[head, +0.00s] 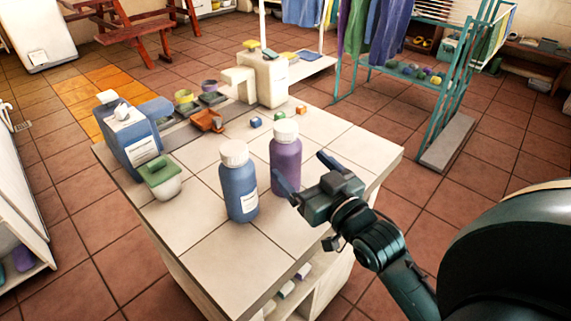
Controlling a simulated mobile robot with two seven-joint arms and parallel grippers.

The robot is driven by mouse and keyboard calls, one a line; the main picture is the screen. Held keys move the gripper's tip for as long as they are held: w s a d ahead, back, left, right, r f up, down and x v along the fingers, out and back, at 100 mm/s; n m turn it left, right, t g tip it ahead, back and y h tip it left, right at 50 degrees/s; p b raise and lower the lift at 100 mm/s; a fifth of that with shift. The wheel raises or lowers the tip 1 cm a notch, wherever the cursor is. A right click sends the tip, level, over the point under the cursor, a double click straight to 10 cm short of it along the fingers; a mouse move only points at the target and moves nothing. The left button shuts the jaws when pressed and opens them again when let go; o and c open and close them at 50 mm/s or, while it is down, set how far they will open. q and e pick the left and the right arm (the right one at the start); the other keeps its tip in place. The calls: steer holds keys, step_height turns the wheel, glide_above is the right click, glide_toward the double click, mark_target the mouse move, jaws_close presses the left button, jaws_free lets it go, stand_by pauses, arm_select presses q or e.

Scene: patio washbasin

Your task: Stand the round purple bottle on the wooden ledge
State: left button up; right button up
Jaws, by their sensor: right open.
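The round purple bottle (285,155) with a white cap stands upright on the white tiled counter (335,140). My right gripper (298,163) is open at the bottle's right side. Its near finger overlaps the lower front of the bottle in the picture, and its far finger is to the right of the bottle. I cannot tell whether either finger touches it. My left gripper is not in view. I cannot surely tell which surface is the wooden ledge; a brown wooden shelf (535,82) is at the far right.
A blue bottle (240,190) with a white cap stands close left of the purple one. A blue jug (130,140) and a green-topped white pot (160,180) stand at the counter's left. Small cubes lie behind. A teal drying rack (440,103) stands beyond the counter.

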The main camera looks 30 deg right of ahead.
mark_target(281, 145)
steer(key=w, duration=0.8)
steer(key=shift+w+a+r, duration=0.15)
steer(key=shift+w+a, duration=0.15)
steer(key=shift+a, duration=0.05)
steer(key=shift+c, duration=0.3)
steer(key=c, duration=1.3)
